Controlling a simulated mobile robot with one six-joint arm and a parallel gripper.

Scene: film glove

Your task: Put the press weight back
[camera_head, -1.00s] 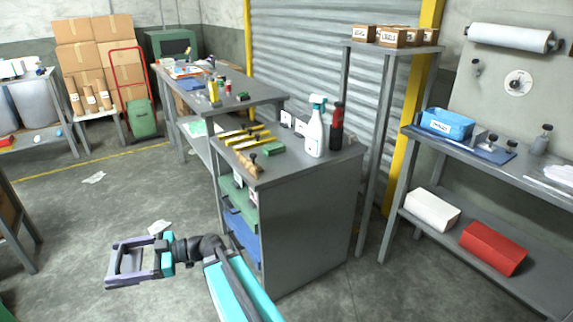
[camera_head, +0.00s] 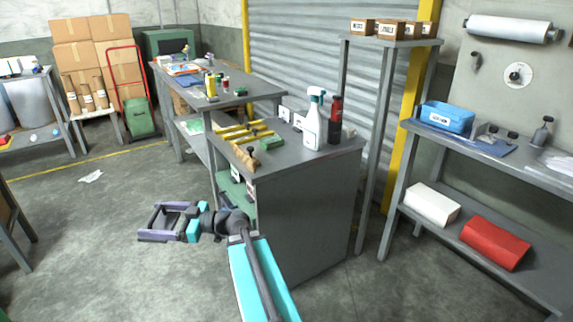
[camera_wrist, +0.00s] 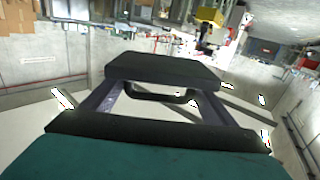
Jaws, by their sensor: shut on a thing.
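My gripper (camera_head: 152,222) is at the lower left in the head view, over open floor and left of the grey workbench. In the wrist view its two purple fingers reach to a dark block (camera_wrist: 165,68) with a curved loop on its near side. I take this block to be the press weight, and my gripper is shut on it. In the head view the block does not stand out clearly from the fingers.
The grey workbench (camera_head: 310,178) bears a spray bottle (camera_head: 313,122), a dark red bottle (camera_head: 335,120) and yellow bars (camera_head: 243,130). A right bench holds a blue bin (camera_head: 447,118), with white and red boxes (camera_head: 494,243) below.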

